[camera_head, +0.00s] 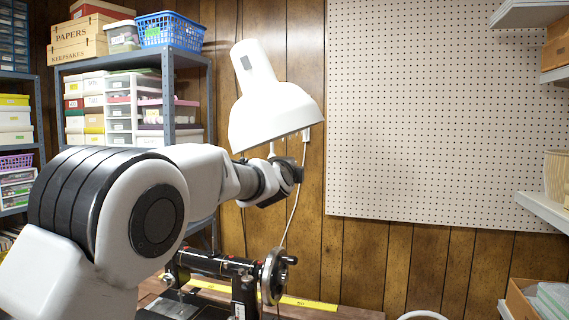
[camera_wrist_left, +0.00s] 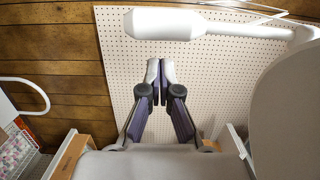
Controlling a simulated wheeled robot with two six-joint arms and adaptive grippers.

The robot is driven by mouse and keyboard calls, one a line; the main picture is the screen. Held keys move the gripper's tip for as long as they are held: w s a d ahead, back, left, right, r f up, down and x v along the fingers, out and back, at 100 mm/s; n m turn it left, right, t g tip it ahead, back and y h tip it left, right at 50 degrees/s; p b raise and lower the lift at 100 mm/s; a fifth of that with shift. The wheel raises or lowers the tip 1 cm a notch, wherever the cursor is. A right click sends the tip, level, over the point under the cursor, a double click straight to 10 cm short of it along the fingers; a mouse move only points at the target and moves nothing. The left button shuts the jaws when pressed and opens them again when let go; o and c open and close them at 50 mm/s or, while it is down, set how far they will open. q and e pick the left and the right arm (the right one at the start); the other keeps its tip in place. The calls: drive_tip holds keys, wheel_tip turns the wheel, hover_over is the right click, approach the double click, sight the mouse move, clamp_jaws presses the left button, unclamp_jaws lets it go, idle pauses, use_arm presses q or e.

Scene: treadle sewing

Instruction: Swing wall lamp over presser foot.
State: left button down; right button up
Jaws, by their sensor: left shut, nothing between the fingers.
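The white wall lamp (camera_head: 272,108) hangs in the upper middle of the head view, its bell shade tilted downward. My left gripper (camera_head: 298,173) is just below the shade in that view, shut and empty. In the left wrist view its fingertips (camera_wrist_left: 160,77) are together, and a pale rod with a thicker white end (camera_wrist_left: 160,23) lies beyond them. A large pale rounded surface at that view's right edge may be the shade. The black sewing machine (camera_head: 215,262) stands below in the head view; my left arm covers part of its surroundings. I cannot make out the presser foot clearly.
A pale pegboard (camera_head: 430,110) covers the back wall at right. A shelf rack (camera_head: 208,100) with boxes and drawers stands behind my left arm. A yellow ruler (camera_head: 310,303) lies on the sewing table. Shelves (camera_head: 541,209) line the right edge. A white cord hangs by the lamp.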

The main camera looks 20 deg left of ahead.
use_arm(q)
drive_tip(key=shift+w+a+b, duration=1.45)
drive_tip(key=shift+a+b, duration=1.75)
drive_tip(key=shift+a, duration=9.7)
drive_tip(key=shift+w+d+b, duration=0.15)
drive_tip(key=shift+d+b, duration=0.45)
drive_tip(key=shift+d, duration=1.4)
